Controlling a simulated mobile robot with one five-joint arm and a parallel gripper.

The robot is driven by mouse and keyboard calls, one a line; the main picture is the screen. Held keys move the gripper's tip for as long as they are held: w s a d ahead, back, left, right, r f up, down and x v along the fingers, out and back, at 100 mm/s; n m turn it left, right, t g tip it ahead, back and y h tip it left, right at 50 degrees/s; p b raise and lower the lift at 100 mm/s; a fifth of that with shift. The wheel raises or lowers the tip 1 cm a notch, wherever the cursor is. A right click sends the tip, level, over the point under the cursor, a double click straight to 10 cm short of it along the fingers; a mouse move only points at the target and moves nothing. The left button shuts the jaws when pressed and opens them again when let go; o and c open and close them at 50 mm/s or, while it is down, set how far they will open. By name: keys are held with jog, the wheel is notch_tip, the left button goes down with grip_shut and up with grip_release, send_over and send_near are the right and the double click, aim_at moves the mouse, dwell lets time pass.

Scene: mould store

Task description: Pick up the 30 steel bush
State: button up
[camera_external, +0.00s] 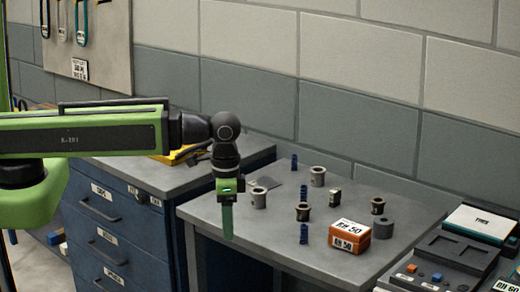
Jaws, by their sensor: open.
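Several short bushes stand on the grey table (345,215). A light steel-coloured flanged one (259,197) is nearest my gripper, and a similar flanged one (318,176) stands farther back. A darker brownish flanged bush (302,212) is near the middle, with another dark flanged bush (378,205) to the right. A plain dark grey bush (383,228) stands beside the orange box. I cannot read a 30 on any of them. My gripper (227,222) points down near the table's left edge, left of the bushes, open and empty, its fingers seen edge-on.
An orange box (350,237) with a white 50 label, small blue posts (304,234) and a small dark block (335,197) stand among the bushes. A blue drawer cabinet (115,225) is left; a dark device (455,260) is right. The wall closes the back.

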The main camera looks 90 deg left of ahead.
notch_tip(320, 180, up, 10)
jog(key=w+a+n+p, duration=0.1)
jog(key=w+n+p, duration=0.15)
jog(key=p, duration=0.45)
jog(key=w+a+n+y, duration=0.2)
jog(key=w+a+n, duration=0.95)
jog(key=w, duration=0.55)
jog(key=n+y, duration=0.1)
jog(key=n, duration=0.6)
send_over(318, 174)
jog(key=w+d, duration=0.1)
jog(key=d, duration=0.1)
jog(key=shift+g, duration=0.4)
jog(key=b+x, duration=0.7)
jog(key=x, duration=0.1)
jog(key=b+x, duration=0.8)
jog(key=shift+w+a+r, duration=0.1)
jog(key=shift+w+a, duration=0.1)
jog(key=shift+w, duration=0.05)
jog(key=shift+r, duration=0.2)
jog(key=shift+c, duration=0.4)
grip_shut()
